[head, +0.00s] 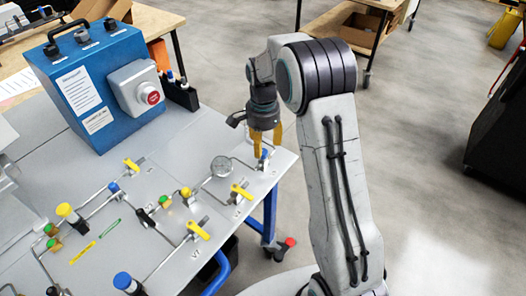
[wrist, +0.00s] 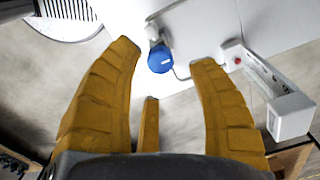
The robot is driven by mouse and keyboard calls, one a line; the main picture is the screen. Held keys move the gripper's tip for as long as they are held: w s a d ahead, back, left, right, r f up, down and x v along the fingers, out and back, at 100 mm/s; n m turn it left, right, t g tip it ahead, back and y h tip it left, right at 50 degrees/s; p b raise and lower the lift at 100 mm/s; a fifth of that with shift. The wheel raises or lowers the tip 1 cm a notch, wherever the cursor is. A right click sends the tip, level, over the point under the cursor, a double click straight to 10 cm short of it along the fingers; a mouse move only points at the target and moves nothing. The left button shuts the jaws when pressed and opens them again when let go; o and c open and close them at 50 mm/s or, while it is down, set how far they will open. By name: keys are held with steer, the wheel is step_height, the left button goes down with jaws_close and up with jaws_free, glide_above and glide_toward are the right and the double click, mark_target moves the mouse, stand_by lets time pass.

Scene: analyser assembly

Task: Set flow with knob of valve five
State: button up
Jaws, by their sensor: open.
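A blue knob (head: 264,155) sits on the pipework at the right edge of the grey panel (head: 228,140). My gripper (head: 266,144) points down over this knob, and its yellow fingers partly hide it. In the wrist view the blue knob (wrist: 161,58) lies between and beyond the spread fingertips of my gripper (wrist: 167,57). The gripper is open and empty. I cannot tell whether a finger touches the knob, and I cannot read a label that marks it as valve five.
A blue box (head: 100,85) with a red button (head: 153,97) stands behind. Open floor (head: 435,150) lies to the right.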

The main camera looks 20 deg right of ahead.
mark_target(263, 152)
steer(key=shift+f, duration=2)
steer(key=shift+c, duration=0.4)
jaws_close()
